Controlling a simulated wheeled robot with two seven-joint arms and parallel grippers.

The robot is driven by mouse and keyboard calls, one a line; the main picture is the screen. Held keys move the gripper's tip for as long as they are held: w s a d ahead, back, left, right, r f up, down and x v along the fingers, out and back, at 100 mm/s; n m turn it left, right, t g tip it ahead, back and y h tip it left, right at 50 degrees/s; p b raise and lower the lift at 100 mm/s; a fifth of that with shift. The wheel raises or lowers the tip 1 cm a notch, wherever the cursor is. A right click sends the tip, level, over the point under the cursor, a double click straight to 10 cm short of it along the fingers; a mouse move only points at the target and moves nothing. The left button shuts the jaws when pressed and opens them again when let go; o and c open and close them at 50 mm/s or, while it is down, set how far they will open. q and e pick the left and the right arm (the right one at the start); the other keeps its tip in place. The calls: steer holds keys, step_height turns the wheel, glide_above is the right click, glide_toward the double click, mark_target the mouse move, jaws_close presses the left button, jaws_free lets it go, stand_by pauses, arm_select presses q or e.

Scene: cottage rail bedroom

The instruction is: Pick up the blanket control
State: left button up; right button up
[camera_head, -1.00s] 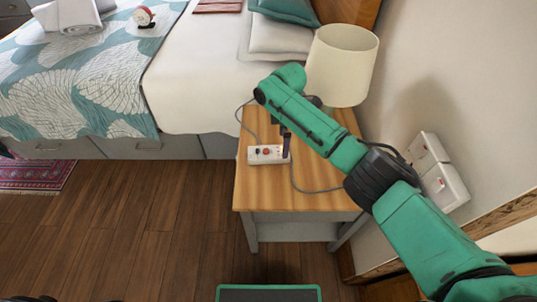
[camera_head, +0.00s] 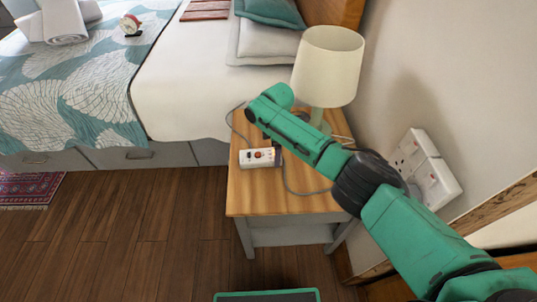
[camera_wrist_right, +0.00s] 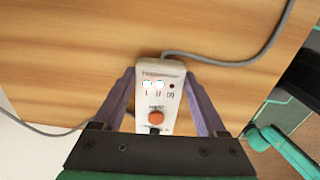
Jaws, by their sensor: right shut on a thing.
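The blanket control (camera_head: 257,157) is a white handset with an orange-red button and a grey cord. It is at the left front of the wooden bedside table (camera_head: 262,198). In the right wrist view the control (camera_wrist_right: 154,96) lies between the two fingers of my right gripper (camera_wrist_right: 160,78), with its lit marks and button facing the camera. My right gripper (camera_head: 277,154) is shut on the control from above, at its right end in the head view. I cannot tell whether the control is clear of the tabletop. My left gripper is not in view.
A cream lamp (camera_head: 327,66) stands on the table behind my right arm. White sockets (camera_head: 424,170) are on the wall at right. The bed (camera_head: 180,90) is at left, with a small clock (camera_head: 131,24) on it. The grey cord loops over the tabletop. The floor (camera_head: 120,225) in front is clear.

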step_height(320, 180, up, 20)
steer(key=p, duration=0.2)
steer(key=o, duration=0.8)
steer(key=c, duration=0.9)
steer(key=shift+f+b, duration=1.4)
steer(key=shift+f, duration=6.1)
steer(key=shift+f+b, duration=0.3)
steer(key=shift+f, duration=0.3)
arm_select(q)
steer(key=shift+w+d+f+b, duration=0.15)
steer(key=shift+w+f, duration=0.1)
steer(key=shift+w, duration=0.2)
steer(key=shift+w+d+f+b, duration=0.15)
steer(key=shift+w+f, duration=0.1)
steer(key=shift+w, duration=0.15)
arm_select(e)
steer(key=shift+f, duration=0.65)
steer(key=shift+f+b, duration=0.4)
steer(key=shift+f, duration=0.3)
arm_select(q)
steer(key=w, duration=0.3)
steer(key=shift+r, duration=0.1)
arm_select(e)
steer(key=shift+f, duration=0.2)
